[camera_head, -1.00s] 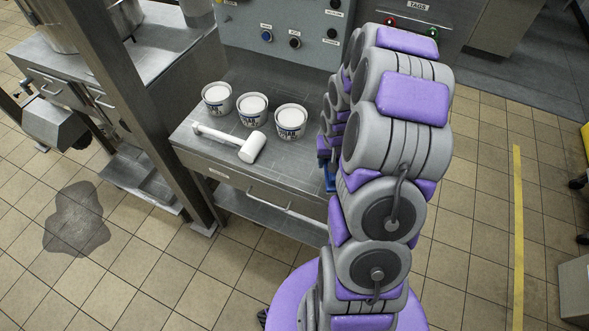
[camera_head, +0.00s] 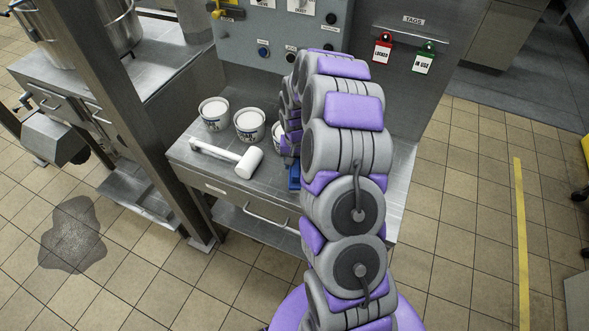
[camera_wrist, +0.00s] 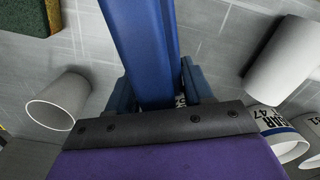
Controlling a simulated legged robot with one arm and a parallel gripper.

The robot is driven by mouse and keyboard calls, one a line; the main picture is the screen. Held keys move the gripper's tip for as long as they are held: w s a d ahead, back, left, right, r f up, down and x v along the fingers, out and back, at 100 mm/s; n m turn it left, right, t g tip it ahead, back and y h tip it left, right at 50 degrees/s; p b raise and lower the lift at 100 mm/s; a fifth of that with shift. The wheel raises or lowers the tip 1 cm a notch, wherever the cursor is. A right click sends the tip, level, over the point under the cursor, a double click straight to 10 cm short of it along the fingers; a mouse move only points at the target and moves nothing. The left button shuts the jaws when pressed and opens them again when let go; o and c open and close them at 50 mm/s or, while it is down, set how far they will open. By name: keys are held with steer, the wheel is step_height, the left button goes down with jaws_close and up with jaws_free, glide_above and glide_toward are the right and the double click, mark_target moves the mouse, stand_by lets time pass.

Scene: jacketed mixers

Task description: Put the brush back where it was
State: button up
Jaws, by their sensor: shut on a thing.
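My gripper (camera_wrist: 162,92) is shut on a long blue bar, which I take to be the brush (camera_wrist: 145,40). In the wrist view it runs from between the two blue-grey fingers up past the top edge, over the grey metal surface. Its bristles cannot be made out. In the head view my arm hides most of the gripper; a small blue part (camera_head: 294,178) shows left of the arm, above the right part of the steel bench (camera_head: 205,178). I cannot tell whether the brush touches the bench.
A white mallet (camera_head: 247,163) lies on the bench before white tubs (camera_head: 214,113); my arm partly hides the right one. The wrist view shows a white cylinder (camera_wrist: 58,100) and a green-yellow block (camera_wrist: 25,18) at left. A control panel stands behind. A dark stain (camera_head: 75,235) marks the floor.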

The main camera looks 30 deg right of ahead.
steer(key=shift+d+f, duration=0.15)
steer(key=shift+f, duration=0.3)
steer(key=shift+a+f+b, duration=0.25)
steer(key=shift+f+b, duration=0.1)
steer(key=shift+f, duration=0.8)
steer(key=shift+a+f, duration=0.15)
steer(key=shift+f, duration=0.1)
steer(key=shift+a+r, duration=0.1)
steer(key=o, duration=1.2)
steer(key=shift+d, duration=0.35)
steer(key=shift+a, duration=0.1)
